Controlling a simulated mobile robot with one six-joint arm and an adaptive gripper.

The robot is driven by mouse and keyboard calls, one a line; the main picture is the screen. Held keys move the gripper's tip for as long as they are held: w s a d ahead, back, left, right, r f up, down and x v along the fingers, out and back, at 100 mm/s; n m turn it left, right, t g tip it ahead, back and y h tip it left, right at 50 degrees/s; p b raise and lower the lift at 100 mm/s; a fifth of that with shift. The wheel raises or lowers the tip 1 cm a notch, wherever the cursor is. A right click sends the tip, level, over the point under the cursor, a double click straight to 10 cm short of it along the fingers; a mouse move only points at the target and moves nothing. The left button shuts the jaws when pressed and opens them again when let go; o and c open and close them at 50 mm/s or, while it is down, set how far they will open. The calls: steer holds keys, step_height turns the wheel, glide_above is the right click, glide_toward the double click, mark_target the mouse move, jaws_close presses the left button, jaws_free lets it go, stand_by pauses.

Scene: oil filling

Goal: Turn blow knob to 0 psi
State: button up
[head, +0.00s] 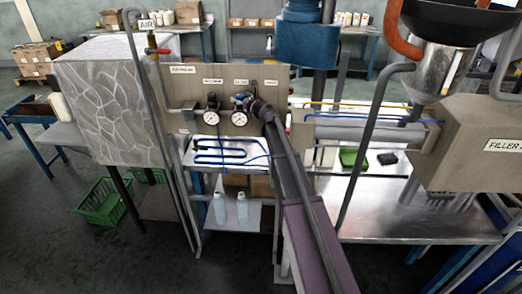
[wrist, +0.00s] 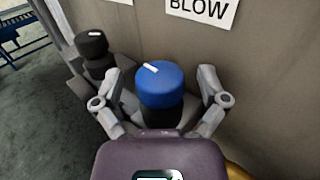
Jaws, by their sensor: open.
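The blow knob (wrist: 160,86) is a blue round cap with a white mark, on a dark body below a white "BLOW" label (wrist: 202,9) in the wrist view. The white mark points up and to the left in that view. My gripper (wrist: 160,88) is open, with one finger on each side of the blue knob; I cannot tell whether either finger touches it. In the head view my arm reaches to the panel (head: 271,84), and my gripper (head: 245,101) covers most of the knob there. Two white gauges (head: 239,119) sit below, but their readings are too small to tell.
A black knob (wrist: 92,43) with a white mark stands left of the blue one, close to my left finger. The grey panel wall (wrist: 265,75) is close on the right. Blue tubing (head: 221,150) lies below the gauges.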

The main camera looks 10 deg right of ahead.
steer(key=shift+m+h, duration=0.3)
steer(key=shift+h, duration=0.2)
steer(key=shift+m+t+h, duration=0.8)
steer(key=shift+m+h, duration=1)
steer(key=shift+h, duration=0.9)
steer(key=shift+m+g+h, duration=0.3)
steer(key=shift+m+h, duration=0.9)
steer(key=shift+h, duration=0.65)
steer(key=shift+m+g+h, duration=0.3)
steer(key=shift+m+h, duration=0.9)
steer(key=shift+h, duration=0.65)
steer(key=v, duration=1.4)
steer(key=s+d+f+m+g+b, duration=0.4)
steer(key=s+d+f+m, duration=0.1)
steer(key=f+m, duration=0.4)
steer(key=s+d+f+m+g+h+b, duration=0.1)
steer(key=s+d+f+m+g+b, duration=0.3)
steer(key=s+f+m, duration=0.4)
steer(key=shift+d+f+m+g+h, duration=0.35)
steer(key=shift+d+f, duration=0.2)
steer(key=shift+f, duration=0.2)
steer(key=shift+w, duration=0.15)
